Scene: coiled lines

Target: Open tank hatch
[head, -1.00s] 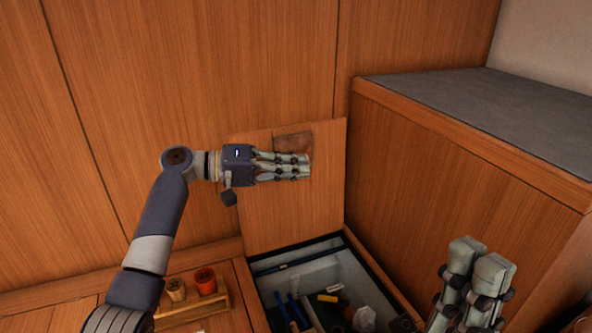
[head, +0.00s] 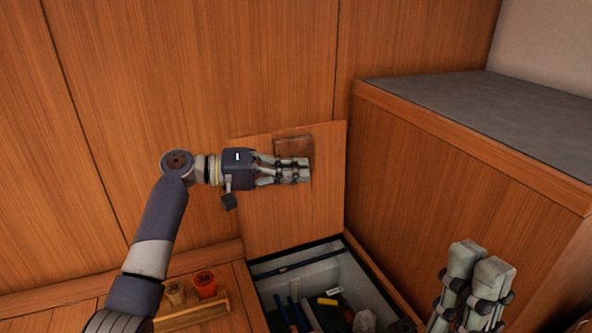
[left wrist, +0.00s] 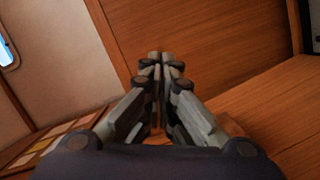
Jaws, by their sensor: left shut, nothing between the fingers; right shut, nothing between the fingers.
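The wooden tank hatch (head: 270,215) stands raised, close to upright, against the panelled wall in the head view. A darker brown patch (head: 296,143) shows near its top edge, partly hidden behind my left fingers. My left gripper (head: 306,170) is shut and empty in front of the hatch's upper part; I cannot tell if it touches. In the left wrist view the shut fingers (left wrist: 158,60) point away over wood panelling. Below the hatch is the open compartment (head: 330,258) with pale walls. My right gripper (head: 484,255) is shut and empty at the lower right.
The compartment holds several loose items, including blue-handled tools (head: 292,312) and a yellow item (head: 327,301). A grey-topped cabinet (head: 480,110) closes off the right side.

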